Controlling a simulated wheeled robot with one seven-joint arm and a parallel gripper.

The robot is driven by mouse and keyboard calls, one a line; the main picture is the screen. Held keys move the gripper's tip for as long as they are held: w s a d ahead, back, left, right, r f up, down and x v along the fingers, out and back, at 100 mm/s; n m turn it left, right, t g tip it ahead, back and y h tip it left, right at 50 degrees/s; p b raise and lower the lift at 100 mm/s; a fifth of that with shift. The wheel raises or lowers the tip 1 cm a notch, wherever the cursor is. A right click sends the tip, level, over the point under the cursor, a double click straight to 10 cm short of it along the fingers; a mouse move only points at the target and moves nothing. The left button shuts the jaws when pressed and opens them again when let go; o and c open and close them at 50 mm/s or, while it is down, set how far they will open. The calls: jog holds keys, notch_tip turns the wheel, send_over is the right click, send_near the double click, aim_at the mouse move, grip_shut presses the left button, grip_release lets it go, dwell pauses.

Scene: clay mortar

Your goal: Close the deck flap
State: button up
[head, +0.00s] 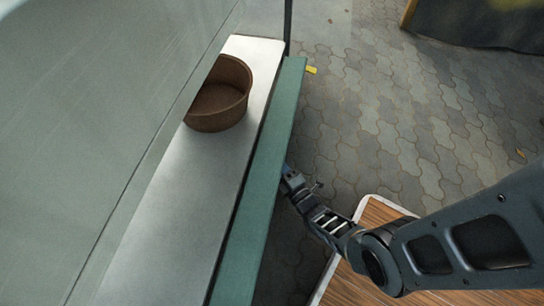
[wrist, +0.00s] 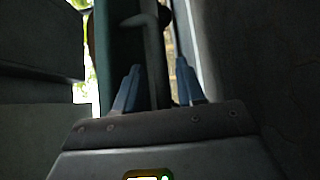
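A long green board (head: 262,185), which I take to be the deck flap, runs along the right edge of a white shelf (head: 185,190), with a thin dark gap between them. I cannot tell its exact angle. My gripper (head: 287,170) is at the board's right edge, its tips partly hidden by it. In the wrist view my gripper (wrist: 156,82) has its two blue fingers apart. A thin pale bent bar (wrist: 153,45), perhaps a handle, shows between and beyond the fingers, beside a dark green panel (wrist: 122,45). I see no clear contact with either finger.
A brown round bowl (head: 220,95) stands on the white shelf, against a glass pane (head: 90,110) on the left. A thin dark post (head: 288,20) rises at the shelf's far end. Paved floor (head: 370,100) lies open to the right. A small yellow piece (head: 311,70) shows beside the board.

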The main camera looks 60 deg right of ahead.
jog(key=shift+w+d, duration=0.2)
jog(key=shift+w, duration=0.15)
jog(key=shift+c, duration=0.3)
grip_shut()
